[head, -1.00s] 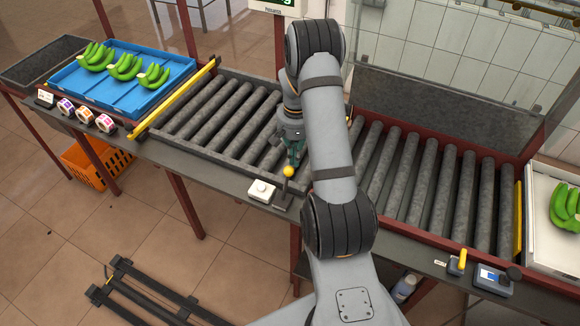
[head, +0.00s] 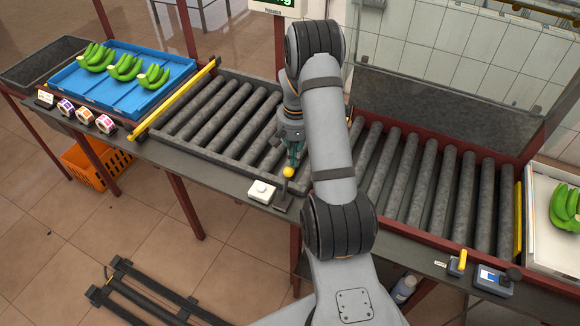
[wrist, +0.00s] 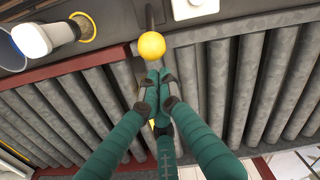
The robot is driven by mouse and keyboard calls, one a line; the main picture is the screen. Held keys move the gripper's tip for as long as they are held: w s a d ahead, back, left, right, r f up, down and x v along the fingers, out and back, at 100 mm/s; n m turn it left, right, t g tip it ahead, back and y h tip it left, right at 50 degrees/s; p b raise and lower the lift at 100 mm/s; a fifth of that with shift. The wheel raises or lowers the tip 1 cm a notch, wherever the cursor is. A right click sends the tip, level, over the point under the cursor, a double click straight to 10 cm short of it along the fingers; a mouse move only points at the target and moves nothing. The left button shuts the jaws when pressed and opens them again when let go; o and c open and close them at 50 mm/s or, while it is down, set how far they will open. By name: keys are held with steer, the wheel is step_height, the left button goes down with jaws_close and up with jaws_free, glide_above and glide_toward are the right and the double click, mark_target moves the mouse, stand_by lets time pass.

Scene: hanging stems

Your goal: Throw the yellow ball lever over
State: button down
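The yellow ball (head: 289,172) tops a dark lever (head: 284,188) at the front edge of the roller conveyor, beside a small white box. In the wrist view the yellow ball (wrist: 152,46) is close in front of my fingertips, with its dark rod running up behind it. My gripper (head: 294,158) is just behind the ball, on the conveyor side. In the wrist view the teal fingers of my gripper (wrist: 157,82) come together at their tips, with nothing visible between them. The tips are at or very near the ball; I cannot tell whether they touch it.
The white box (head: 262,191) sits left of the lever. Rollers (head: 205,115) lie behind it. A blue tray (head: 125,95) of green bananas stands at the left, past a yellow bar (head: 175,97). A small yellow handle (head: 461,258) and a blue-grey device (head: 493,278) are at the front right.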

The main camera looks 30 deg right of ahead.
mark_target(284, 192)
steer(key=shift+f, duration=0.2)
step_height(284, 192, down, 3)
steer(key=b, duration=0.3)
steer(key=shift+r, duration=0.2)
steer(key=shift+s+a+b, duration=0.7)
steer(key=shift+s+a, duration=0.25)
steer(key=shift+a, duration=0.25)
steer(key=shift+s+a+b, duration=0.75)
steer(key=shift+s+a, duration=0.2)
steer(key=shift+a, duration=0.25)
steer(key=shift+s+a+b, duration=0.7)
steer(key=shift+s+a, duration=0.25)
steer(key=shift+a, duration=0.25)
steer(key=shift+w+d, duration=0.4)
steer(key=shift+d, duration=0.05)
steer(key=shift+r+p, duration=0.2)
steer(key=shift+p, duration=0.1)
step_height(284, 192, up, 10)
steer(key=p, duration=0.7)
steer(key=shift+f, duration=0.2)
